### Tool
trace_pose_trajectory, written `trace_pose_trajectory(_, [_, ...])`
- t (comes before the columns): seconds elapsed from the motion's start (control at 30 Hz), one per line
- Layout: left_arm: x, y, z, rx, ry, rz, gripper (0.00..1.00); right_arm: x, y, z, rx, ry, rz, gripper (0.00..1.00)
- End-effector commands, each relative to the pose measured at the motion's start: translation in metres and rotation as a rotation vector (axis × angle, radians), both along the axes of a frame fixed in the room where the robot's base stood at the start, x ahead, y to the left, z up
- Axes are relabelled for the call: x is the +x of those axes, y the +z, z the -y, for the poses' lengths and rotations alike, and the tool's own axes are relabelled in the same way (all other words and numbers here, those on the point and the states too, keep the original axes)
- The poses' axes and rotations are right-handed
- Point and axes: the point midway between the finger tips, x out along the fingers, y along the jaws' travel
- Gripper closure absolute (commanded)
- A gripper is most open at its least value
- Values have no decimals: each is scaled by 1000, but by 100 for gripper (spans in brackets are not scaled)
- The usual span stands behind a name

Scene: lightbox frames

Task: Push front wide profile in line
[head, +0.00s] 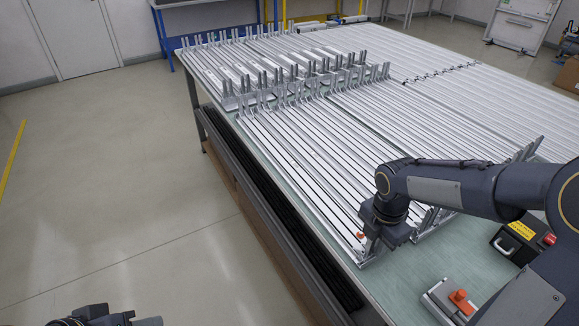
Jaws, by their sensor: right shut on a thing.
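Long silvery profiles (300,150) lie side by side in rows on the green-topped table. The front wide profile cannot be singled out with certainty; the nearest profiles end beside my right gripper. My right gripper (376,243) is low at the near end of these profiles, close to the table's left edge. It is shut on a tool with an orange part (361,236), mostly hidden by the gripper. Whether the tool touches a profile end is unclear. My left gripper (105,319) shows only in part at the bottom left edge, away from the table; its fingers are not visible.
A metal block with an orange knob (458,297) lies on the bare table front. A black box with a red button and yellow label (524,240) stands to its right. Upright metal brackets (300,85) cross the profiles. Dark bars (270,200) run below the table's left edge.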

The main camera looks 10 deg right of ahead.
Motion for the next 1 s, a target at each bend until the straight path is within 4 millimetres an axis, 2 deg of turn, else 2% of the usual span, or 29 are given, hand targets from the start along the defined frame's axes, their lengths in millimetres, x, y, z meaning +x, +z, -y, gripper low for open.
trace_pose_trajectory(1.0, [0,0,0,0,0,0,64,-19,0,8,-1,-1,-2,100])
